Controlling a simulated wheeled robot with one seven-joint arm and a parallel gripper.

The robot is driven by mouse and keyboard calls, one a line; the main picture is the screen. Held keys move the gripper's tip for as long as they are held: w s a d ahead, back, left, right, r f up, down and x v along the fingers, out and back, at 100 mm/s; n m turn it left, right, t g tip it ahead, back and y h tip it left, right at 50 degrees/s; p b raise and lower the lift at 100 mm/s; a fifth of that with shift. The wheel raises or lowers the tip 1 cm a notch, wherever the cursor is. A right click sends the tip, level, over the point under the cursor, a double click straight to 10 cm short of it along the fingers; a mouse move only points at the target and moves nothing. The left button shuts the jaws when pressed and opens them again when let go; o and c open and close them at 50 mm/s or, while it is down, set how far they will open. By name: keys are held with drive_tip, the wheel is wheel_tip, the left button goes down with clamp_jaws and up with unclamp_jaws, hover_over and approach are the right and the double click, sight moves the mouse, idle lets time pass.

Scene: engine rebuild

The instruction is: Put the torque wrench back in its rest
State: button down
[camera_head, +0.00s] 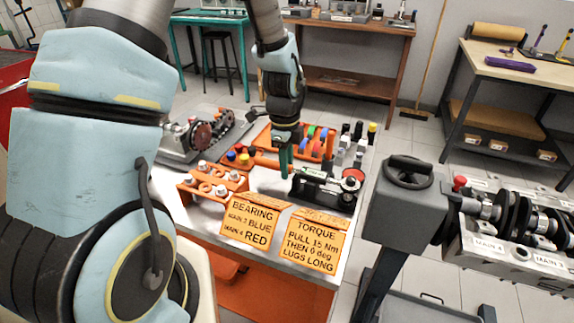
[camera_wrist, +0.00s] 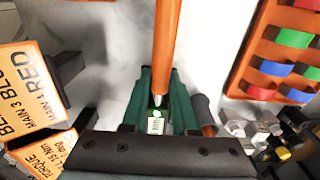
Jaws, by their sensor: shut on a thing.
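My gripper (camera_head: 286,163) is low over the metal-topped bench, with its green fingers pointing down. In the wrist view, my gripper (camera_wrist: 157,98) is shut on the torque wrench, whose long orange handle (camera_wrist: 163,45) runs away from the fingers toward the top edge. A silver tip and a small green and white part show between the fingers. In the head view, an orange bar (camera_head: 266,161), likely this handle, shows left of the fingers. The fingers hide part of the wrench. I cannot single out its rest for certain; a black fixture with a red-ringed dial (camera_head: 350,183) stands just right of the fingers.
An orange tray with coloured bearing shells (camera_wrist: 282,62) lies behind the gripper. Several sockets and bottles (camera_head: 358,133) stand right of it. An orange block with metal pieces (camera_head: 205,183) is at left. Two orange signs (camera_head: 312,240) line the front edge. An engine stand (camera_head: 400,205) is at right.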

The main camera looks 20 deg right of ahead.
drive_tip(key=shift+f, duration=0.4)
drive_tip(key=c, duration=0.9)
unclamp_jaws()
drive_tip(key=shift+r, duration=0.3)
drive_tip(key=shift+r+p, duration=0.95)
drive_tip(key=shift+r, duration=0.1)
drive_tip(key=shift+r, duration=0.2)
drive_tip(key=o, duration=0.5)
drive_tip(key=shift+o, duration=0.2)
